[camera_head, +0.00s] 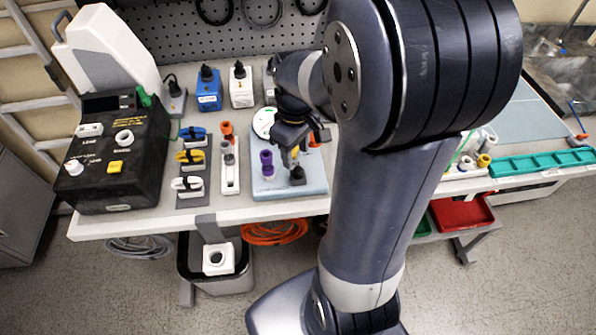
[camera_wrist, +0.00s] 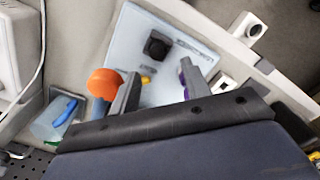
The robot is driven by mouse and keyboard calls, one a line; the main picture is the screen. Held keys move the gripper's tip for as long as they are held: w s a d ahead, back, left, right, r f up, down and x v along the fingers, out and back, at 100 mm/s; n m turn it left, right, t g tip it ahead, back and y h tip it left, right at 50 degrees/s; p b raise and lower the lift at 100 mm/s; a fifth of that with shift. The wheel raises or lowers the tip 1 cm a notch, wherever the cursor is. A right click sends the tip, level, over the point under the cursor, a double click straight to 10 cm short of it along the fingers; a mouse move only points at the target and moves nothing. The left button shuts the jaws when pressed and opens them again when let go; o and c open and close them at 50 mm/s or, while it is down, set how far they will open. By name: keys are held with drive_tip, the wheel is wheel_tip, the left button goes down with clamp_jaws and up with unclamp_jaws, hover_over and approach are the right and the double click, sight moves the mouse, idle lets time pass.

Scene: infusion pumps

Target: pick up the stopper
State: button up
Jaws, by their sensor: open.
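The pale blue board (camera_head: 315,185) holds a purple-topped piece (camera_head: 267,165), a dark knob-like piece (camera_head: 297,176) and an orange piece (camera_head: 315,139). I cannot tell for sure which is the stopper. My gripper (camera_head: 291,158) is above the board, pointing down. In the wrist view its open fingers (camera_wrist: 160,70) have the dark knob (camera_wrist: 157,45) past their tips and a small yellow piece (camera_wrist: 145,79) between them, partly hidden. The orange top (camera_wrist: 105,83) is beside the left finger. The purple piece (camera_wrist: 183,78) is mostly hidden by the right finger.
A white rack (camera_head: 230,170) with orange and grey pieces stands left of the board, and clips (camera_head: 189,157) lie beyond it. A black pump (camera_head: 115,150) is at the far left. A green tray (camera_head: 540,162) is at right. My arm hides the bench's middle.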

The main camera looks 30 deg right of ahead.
sight(298, 169)
drive_tip(key=f, duration=0.4)
drive_tip(key=shift+s+d+p, duration=0.25)
drive_tip(key=shift+p, duration=0.1)
drive_tip(key=shift+f, duration=0.7)
drive_tip(key=shift+c, duration=0.3)
clamp_jaws()
